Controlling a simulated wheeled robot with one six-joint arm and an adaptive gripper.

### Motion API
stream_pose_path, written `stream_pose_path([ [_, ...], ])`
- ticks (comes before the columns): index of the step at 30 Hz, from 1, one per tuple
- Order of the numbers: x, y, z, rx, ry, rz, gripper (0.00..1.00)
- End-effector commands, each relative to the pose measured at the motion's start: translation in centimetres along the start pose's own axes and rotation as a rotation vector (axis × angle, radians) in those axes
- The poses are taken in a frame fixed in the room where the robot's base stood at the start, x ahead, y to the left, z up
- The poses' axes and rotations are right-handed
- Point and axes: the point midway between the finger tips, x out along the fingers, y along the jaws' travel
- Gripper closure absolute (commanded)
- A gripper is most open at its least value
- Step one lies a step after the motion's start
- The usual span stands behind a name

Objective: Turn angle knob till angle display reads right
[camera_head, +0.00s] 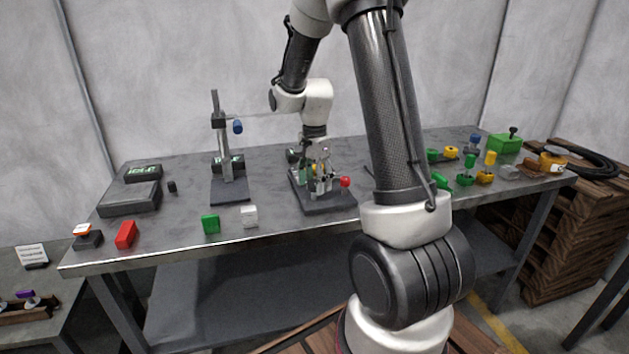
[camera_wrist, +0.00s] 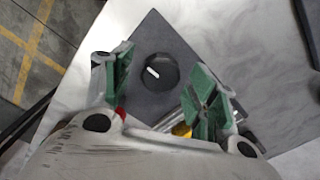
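A round black knob (camera_wrist: 158,72) with a white pointer line sits on a dark square plate (camera_wrist: 152,32) in the wrist view. The pointer slants from upper left to lower right. My gripper (camera_wrist: 162,78) is open, with its green-padded fingers on either side of the knob and apart from it. In the head view my gripper (camera_head: 319,182) is over a dark base plate (camera_head: 330,203) on the bench, and the knob cannot be made out there. A small box with green lit characters (camera_head: 143,172) stands at the back left; I cannot read them reliably or tell whether this is the angle display.
A red ball (camera_head: 345,182) is close to my gripper's right. A stand with a post (camera_head: 216,130) is to its left. Green (camera_head: 210,223) and white (camera_head: 249,216) blocks lie near the bench's front edge. Several green and yellow parts are at the right.

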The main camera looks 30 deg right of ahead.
Motion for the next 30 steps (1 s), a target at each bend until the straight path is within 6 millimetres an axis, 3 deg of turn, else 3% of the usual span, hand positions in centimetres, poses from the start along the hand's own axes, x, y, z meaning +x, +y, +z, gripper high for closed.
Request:
stream_pose_path([
  [1,-0.01,0.0,0.0,0.0,0.0,0.0,0.49],
  [6,-0.03,0.0,0.0,0.0,0.0,0.0,0.8],
  [8,-0.03,0.0,0.0,0.0,0.0,0.0,0.87],
  [20,-0.05,-0.03,0.0,-0.062,0.0,0.0,0.87],
  [30,-0.07,-0.09,0.01,-0.316,0.0,0.0,0.87],
])
